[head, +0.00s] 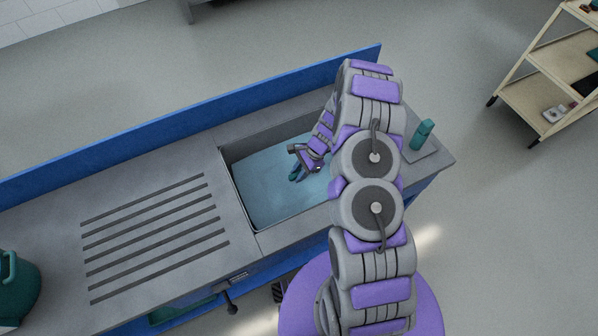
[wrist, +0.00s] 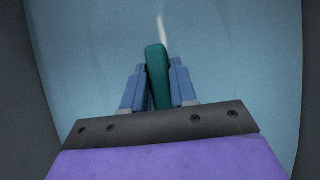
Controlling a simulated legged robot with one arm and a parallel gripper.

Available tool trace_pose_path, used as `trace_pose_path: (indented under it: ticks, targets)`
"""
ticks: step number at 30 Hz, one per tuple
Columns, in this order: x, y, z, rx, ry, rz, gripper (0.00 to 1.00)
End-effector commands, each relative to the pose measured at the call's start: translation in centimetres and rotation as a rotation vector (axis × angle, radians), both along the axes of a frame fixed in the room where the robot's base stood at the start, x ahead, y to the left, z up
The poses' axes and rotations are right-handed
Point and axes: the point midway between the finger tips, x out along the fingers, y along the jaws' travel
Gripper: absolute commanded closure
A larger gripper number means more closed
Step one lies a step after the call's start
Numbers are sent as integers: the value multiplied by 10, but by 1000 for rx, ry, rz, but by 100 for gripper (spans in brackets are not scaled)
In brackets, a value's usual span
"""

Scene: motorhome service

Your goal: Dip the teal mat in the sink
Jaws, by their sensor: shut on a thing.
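The teal mat (wrist: 157,70) is gripped on edge between the two fingers of my gripper (wrist: 157,84) in the wrist view. In the head view a small part of the mat (head: 295,174) shows at the tip of my gripper (head: 300,168), inside the outline of the sink. The sink (head: 240,190) is a rectangular basin with pale blue water (head: 270,185) in it. The wrist view shows the water behind and around the mat. I cannot tell whether the mat touches the water. My arm hides the right part of the sink.
A grooved draining board (head: 150,240) lies left of the sink. A teal bottle (head: 422,134) stands on the counter at the right. A blue backboard (head: 200,122) runs along the far edge. A dark green container (head: 16,285) is at the lower left, and a shelved cart (head: 550,75) at the upper right.

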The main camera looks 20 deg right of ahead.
Motion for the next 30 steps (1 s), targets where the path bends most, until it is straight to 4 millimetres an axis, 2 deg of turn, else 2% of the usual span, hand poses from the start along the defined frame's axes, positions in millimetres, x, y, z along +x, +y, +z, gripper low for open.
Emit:
trace_pose_path:
  ticks: [11, 30]
  targets:
    - [0, 0, 3, 0, -1, 0, 100]
    - [0, 0, 59, 0, -1, 0, 100]
